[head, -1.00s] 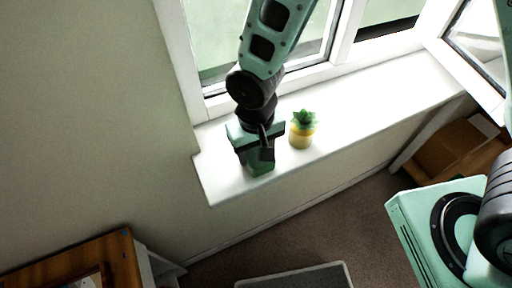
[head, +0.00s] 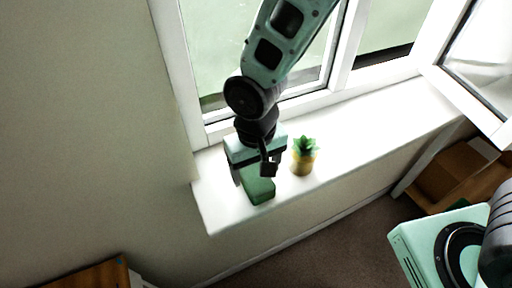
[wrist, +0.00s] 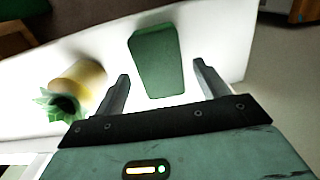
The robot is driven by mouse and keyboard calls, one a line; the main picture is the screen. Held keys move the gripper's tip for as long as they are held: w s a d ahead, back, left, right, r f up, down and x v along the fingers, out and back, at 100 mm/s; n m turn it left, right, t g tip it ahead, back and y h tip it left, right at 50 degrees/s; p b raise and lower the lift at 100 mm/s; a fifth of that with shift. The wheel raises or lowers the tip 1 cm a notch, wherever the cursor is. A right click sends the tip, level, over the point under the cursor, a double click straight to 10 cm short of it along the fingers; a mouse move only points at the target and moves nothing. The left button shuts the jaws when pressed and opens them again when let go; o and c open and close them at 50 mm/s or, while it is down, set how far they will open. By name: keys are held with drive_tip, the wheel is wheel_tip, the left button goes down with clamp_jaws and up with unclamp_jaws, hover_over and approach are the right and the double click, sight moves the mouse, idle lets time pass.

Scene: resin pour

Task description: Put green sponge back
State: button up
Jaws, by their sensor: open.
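The green sponge (head: 259,191) is a dark green block on the white window sill (head: 222,205), near its left end. It shows whole in the wrist view (wrist: 158,62), lying ahead of the fingertips and roughly centred between them. My gripper (head: 255,174) is above the sponge in the head view, partly covering it. In the wrist view my gripper (wrist: 163,72) has its two fingers spread wide, with nothing held between them. I cannot tell the exact gap between the fingertips and the sponge.
A yellow pot with a spiky green plant (head: 304,156) stands on the sill just right of my gripper; it also shows in the wrist view (wrist: 78,84). The window glass and frame (head: 338,72) rise behind. The sill is clear farther right. A cardboard box (head: 447,172) stands below.

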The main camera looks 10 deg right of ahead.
sight(256, 177)
wheel_tip(256, 177, up, 9)
drive_tip(key=b, duration=0.1)
drive_tip(key=s+d+r+n, duration=0.2)
drive_tip(key=s+d+n, duration=0.2)
drive_tip(key=s+d, duration=0.4)
drive_tip(key=s, duration=0.3)
drive_tip(key=shift+s+n+y, duration=0.15)
drive_tip(key=shift+n+y, duration=0.15)
drive_tip(key=shift+f+b, duration=1.1)
drive_tip(key=shift+b, duration=0.2)
